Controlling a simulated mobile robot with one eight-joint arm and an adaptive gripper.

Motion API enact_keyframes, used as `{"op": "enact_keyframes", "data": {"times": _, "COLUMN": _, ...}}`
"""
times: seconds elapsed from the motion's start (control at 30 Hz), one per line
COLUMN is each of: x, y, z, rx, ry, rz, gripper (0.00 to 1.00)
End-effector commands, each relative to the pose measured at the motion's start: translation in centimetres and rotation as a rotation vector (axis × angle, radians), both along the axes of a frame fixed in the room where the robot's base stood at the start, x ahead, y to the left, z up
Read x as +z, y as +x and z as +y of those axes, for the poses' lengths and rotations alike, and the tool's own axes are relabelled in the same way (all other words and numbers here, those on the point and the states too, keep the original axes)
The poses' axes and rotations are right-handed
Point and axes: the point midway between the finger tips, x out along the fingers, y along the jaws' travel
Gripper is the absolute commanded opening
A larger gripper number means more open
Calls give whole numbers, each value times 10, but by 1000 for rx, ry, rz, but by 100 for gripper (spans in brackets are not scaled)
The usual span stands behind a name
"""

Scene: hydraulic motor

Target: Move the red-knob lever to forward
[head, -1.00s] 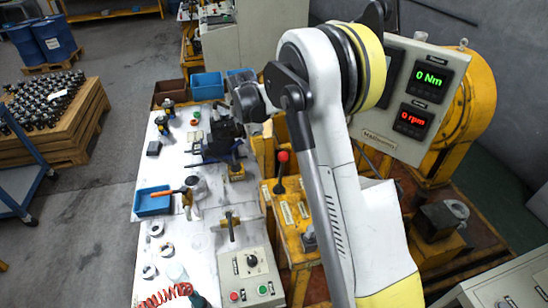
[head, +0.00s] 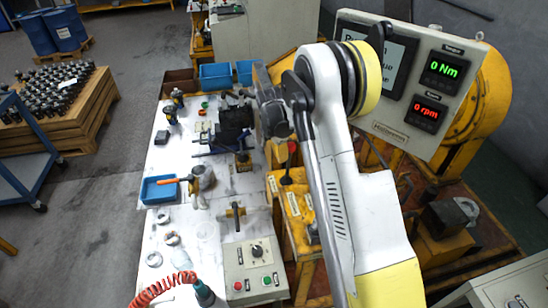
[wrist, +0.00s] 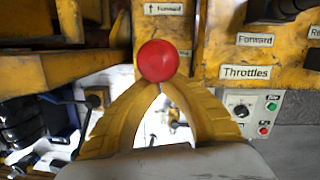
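The red knob (wrist: 157,60) of the lever is just beyond my fingertips in the wrist view. In the head view the red knob (head: 292,147) tops a dark lever on the yellow stand, partly close behind my arm. My gripper (wrist: 159,84) has yellow curved fingers whose tips come together at the near edge of the knob. The knob covers part of the tips, so I cannot tell whether they touch or hold it. The stem is hidden in the wrist view. A "Forward" label (wrist: 165,9) with an arrow lies above the knob.
A "Throttles" label (wrist: 245,72) and dark controls are to the right. The control box (head: 253,265) stands on the white bench (head: 207,232). The display panel (head: 390,136) reads 0 Nm and 0 rpm. Yellow framework is close on the wrist view's left.

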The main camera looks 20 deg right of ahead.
Motion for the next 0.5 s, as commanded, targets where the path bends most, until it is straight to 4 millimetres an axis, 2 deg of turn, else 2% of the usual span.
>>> {"op": "enact_keyframes", "data": {"times": 0.37, "x": 0, "y": 0, "z": -3, "rx": 0, "ry": 1, "rz": 0, "gripper": 0}}
{"op": "enact_keyframes", "data": {"times": 0.5, "x": 0, "y": -3, "z": -14, "rx": -6, "ry": 58, "rz": -9, "gripper": 0}}
